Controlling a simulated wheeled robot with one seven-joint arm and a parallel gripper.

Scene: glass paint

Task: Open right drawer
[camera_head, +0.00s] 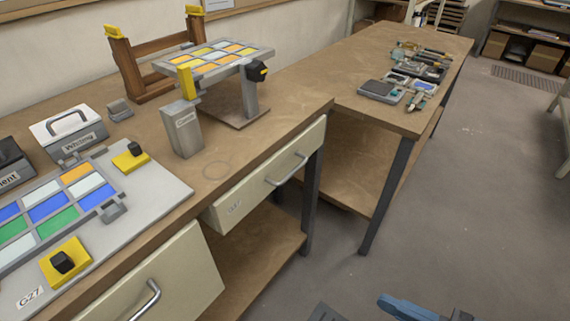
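The right drawer (247,196) has a cream front panel under the wooden workbench top. It looks closed, with its front close to the bench edge. Its grey bar handle (287,171) runs across the front, and a small label shows near its left end. The left drawer (185,268) is a similar cream front at the bottom left with a metal handle (147,300); it also looks closed. My gripper's fingers cannot be made out. Blue and dark parts show at the bottom edge, apart from both drawers, probably belonging to my arm. Nothing touches the right drawer handle.
A lower shelf (245,258) and dark legs stand below the drawers. A second table (350,65) with several tools adjoins at the right. The workbench (205,183) bears a glass panel on a grey board, a stand and boxes. The grey floor (470,200) at right is clear.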

